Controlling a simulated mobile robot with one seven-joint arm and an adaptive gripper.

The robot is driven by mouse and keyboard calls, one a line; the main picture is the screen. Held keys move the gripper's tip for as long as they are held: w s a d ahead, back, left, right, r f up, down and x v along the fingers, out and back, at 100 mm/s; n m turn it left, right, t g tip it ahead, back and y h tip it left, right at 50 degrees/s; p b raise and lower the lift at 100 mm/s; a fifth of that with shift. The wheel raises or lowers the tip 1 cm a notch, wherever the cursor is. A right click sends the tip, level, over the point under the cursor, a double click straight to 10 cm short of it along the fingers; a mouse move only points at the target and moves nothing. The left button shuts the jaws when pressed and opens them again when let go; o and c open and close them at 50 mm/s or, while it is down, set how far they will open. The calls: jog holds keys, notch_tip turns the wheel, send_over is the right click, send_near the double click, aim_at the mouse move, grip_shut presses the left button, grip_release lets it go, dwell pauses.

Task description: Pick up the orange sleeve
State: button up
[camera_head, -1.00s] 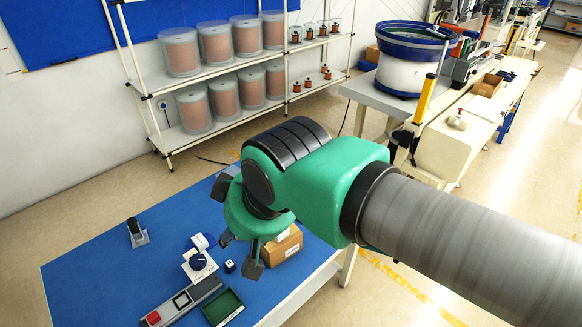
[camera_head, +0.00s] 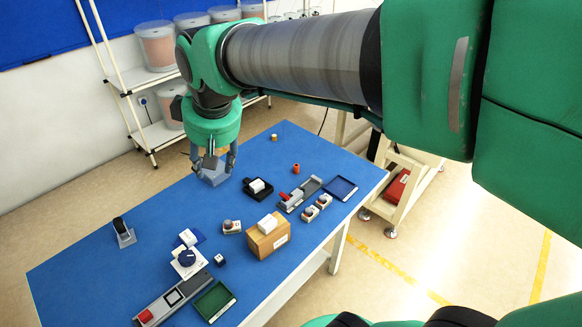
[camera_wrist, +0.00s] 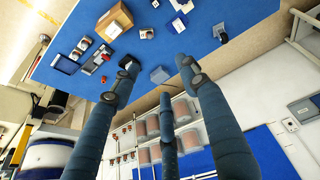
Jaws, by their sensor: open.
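The orange sleeve (camera_head: 296,168) is a small upright cylinder standing on the blue table, toward its far right part in the head view. My gripper (camera_head: 212,165) hangs pointing down near the table's far left edge, to the left of the sleeve and well apart from it. Its fingers are spread and hold nothing. In the wrist view the spread fingers of my gripper (camera_wrist: 160,78) reach toward the table, with a grey-blue block (camera_wrist: 160,75) between them.
A black tray with a white piece (camera_head: 258,187) lies between my gripper and the sleeve. A grey fixture with a red part (camera_head: 298,194) and a blue tray (camera_head: 341,188) are near the sleeve. A small brass-coloured cylinder (camera_head: 274,138) stands behind it. A cardboard box (camera_head: 267,238) is nearer.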

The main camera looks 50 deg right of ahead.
jog(key=w+d+f+g, duration=0.1)
jog(key=w+d+f, duration=0.1)
jog(key=w+d, duration=1.1)
jog(key=n+g+p, duration=0.3)
send_over(296, 165)
notch_tip(296, 165, down, 38)
jog(key=shift+s+y, duration=0.15)
jog(key=shift+y, duration=0.15)
jog(key=shift+f, duration=4.2)
jog(key=shift+f, duration=0.1)
jog(key=shift+f+b, duration=0.35)
jog(key=shift+f, duration=2.15)
